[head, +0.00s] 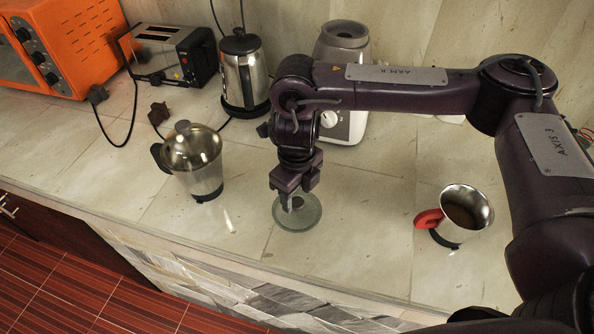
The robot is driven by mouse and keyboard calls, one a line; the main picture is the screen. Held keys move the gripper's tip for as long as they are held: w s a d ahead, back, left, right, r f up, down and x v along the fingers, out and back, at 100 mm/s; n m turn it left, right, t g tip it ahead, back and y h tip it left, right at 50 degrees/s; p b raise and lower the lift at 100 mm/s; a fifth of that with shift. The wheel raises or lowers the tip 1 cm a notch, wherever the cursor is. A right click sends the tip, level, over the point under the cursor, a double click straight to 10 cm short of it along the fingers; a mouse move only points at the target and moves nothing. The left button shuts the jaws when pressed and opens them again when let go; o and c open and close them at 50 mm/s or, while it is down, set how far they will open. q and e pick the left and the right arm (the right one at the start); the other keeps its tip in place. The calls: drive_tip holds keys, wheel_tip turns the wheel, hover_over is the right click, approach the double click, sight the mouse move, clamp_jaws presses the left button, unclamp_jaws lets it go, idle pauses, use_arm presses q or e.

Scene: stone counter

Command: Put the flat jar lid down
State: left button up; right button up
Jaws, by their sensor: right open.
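The flat jar lid (297,222) is a round, translucent greenish disc with a dark knob at its middle. It lies on the stone counter near the front edge. My right gripper (293,204) points down directly over the lid, its fingertips at the knob and partly hiding it. The right gripper is open; whether a finger touches the knob I cannot tell. My left gripper is not in view.
A lidded steel jar (193,160) stands left of the lid, and a steel cup with a red handle (461,215) stands right. Behind are an electric kettle (243,72), a toaster (170,55), a blender base (343,80) and an orange oven (68,40). Counter around the lid is clear.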

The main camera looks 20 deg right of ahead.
sight(297, 202)
wheel_tip(297, 202, up, 10)
drive_tip(key=shift+r, duration=0.15)
idle(0.7)
